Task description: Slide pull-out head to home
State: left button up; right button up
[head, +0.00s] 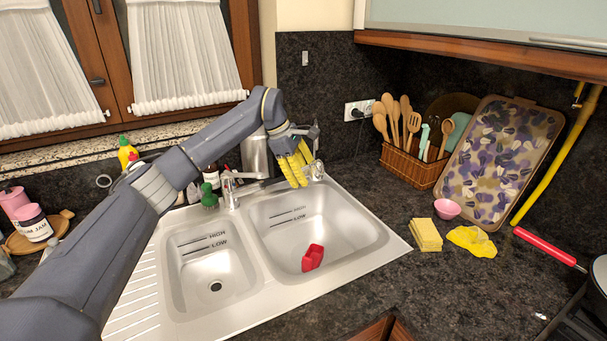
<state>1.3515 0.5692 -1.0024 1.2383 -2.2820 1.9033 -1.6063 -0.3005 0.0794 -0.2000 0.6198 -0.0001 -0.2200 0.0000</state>
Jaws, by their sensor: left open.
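My left arm reaches in from the left over the double steel sink (375,262). My left gripper (301,172), with yellow fingers, is open and points down above the back edge of the right basin. A chrome faucet (230,188) stands behind the sink, left of the gripper. Another chrome fitting (317,169) shows just right of the fingers, partly hidden by the gripper. I cannot tell which chrome part is the pull-out head, or whether the fingers touch the fitting. My right gripper is not in view.
A red object (313,257) lies in the right basin. Bottles and a green brush (209,196) stand behind the left basin. Yellow sponges (425,234), a pink bowl (447,209), a yellow cloth (472,241) and a utensil basket (409,168) are on the right counter.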

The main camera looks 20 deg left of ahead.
aim_at(269, 184)
pick_arm(q)
jog(key=shift+c, duration=0.2)
grip_shut()
dwell(0.3)
jog(key=a+f, duration=0.2)
jog(key=a, duration=0.2)
jog(key=a+f, duration=0.2)
jog(key=a, duration=0.1)
jog(key=w+a+f, duration=0.1)
jog(key=a+f, duration=0.1)
jog(key=a, duration=0.2)
jog(key=shift+a+f, duration=0.25)
jog(key=shift+a, duration=0.1)
jog(key=shift+c, duration=0.6)
grip_release()
jog(key=shift+a, duration=0.15)
jog(key=shift+o, duration=0.8)
